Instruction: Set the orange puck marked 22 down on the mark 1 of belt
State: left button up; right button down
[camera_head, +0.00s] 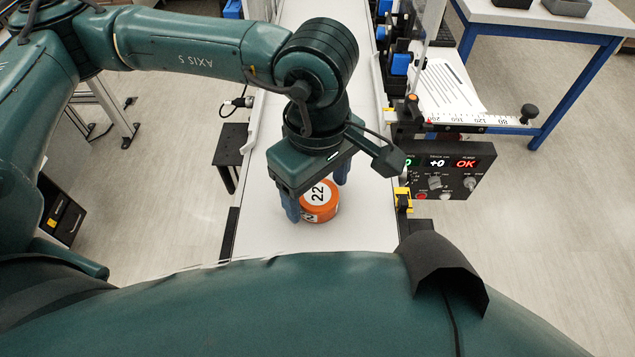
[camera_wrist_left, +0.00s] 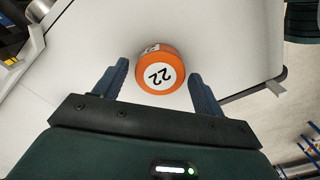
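The orange puck (camera_head: 320,205) has a white label reading 22 on top and rests on the white belt (camera_head: 365,230). It also shows in the left wrist view (camera_wrist_left: 147,84), between and slightly ahead of the finger tips. My left gripper (camera_head: 317,201) is over the belt, with its blue fingers on either side of the puck. In the left wrist view the left gripper (camera_wrist_left: 160,68) is open, with a visible gap between each finger and the puck. I can make out no mark 1 on the belt. My right gripper is not in view.
A control box (camera_head: 445,170) with lit displays, one reading OK, stands at the belt's right side. A ruler (camera_head: 480,119) sits above it. A blue-legged table (camera_head: 540,20) is at the back right. The belt beyond my gripper looks clear where visible.

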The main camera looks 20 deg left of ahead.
aim_at(318, 194)
pick_arm(q)
jog(key=shift+o, duration=0.3)
jog(key=shift+r+p, duration=0.35)
jog(key=shift+p, duration=0.1)
notch_tip(318, 194, up, 12)
jog(key=b, duration=0.1)
jog(key=shift+f, duration=0.2)
